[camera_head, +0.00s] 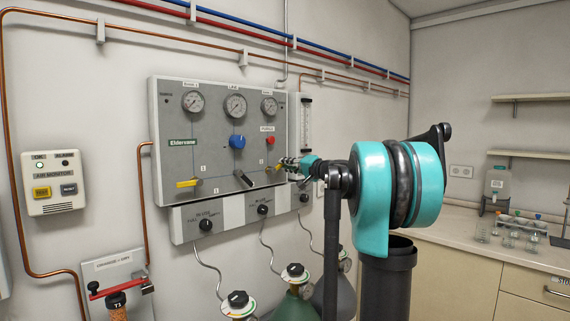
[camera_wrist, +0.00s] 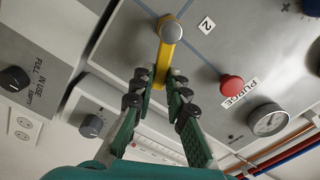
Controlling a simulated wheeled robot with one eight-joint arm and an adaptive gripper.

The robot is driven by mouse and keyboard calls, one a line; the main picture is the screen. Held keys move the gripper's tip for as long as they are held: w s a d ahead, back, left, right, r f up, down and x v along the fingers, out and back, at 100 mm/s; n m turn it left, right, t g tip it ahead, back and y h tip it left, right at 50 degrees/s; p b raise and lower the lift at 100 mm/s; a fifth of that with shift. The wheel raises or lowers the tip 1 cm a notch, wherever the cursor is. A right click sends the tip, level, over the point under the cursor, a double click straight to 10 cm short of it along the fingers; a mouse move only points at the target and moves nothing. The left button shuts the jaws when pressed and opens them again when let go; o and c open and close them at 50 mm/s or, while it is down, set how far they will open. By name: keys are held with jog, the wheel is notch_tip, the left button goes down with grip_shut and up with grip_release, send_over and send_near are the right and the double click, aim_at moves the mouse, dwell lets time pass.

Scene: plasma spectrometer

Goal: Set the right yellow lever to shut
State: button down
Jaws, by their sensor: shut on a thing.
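The grey gas panel (camera_head: 215,132) on the wall carries a left yellow lever (camera_head: 187,183), lying about level, and a right yellow lever (camera_head: 275,169). In the head view my gripper (camera_head: 287,163) is at the right lever and hides part of it. In the wrist view the right yellow lever (camera_wrist: 168,54) runs from its round silver pivot down between my fingertips (camera_wrist: 163,82). My gripper is shut on the lever's free end, with one green finger on each side.
A black lever (camera_head: 243,179) and a blue knob (camera_head: 237,141) are left of my gripper. A red purge button (camera_wrist: 232,86) and a gauge (camera_wrist: 268,120) are close by on the panel. Gas cylinders (camera_head: 295,300) stand below. A counter (camera_head: 500,250) is at the right.

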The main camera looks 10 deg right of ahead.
jog(key=m, duration=0.1)
jog(key=f+m, duration=0.1)
jog(key=m, duration=0.1)
jog(key=f+m, duration=0.1)
jog(key=m, duration=0.1)
jog(key=shift+w+d+f, duration=0.1)
jog(key=shift+w+d, duration=0.05)
jog(key=shift+d, duration=0.1)
dwell(0.3)
jog(key=c, duration=1.5)
grip_release()
jog(key=v, duration=1.2)
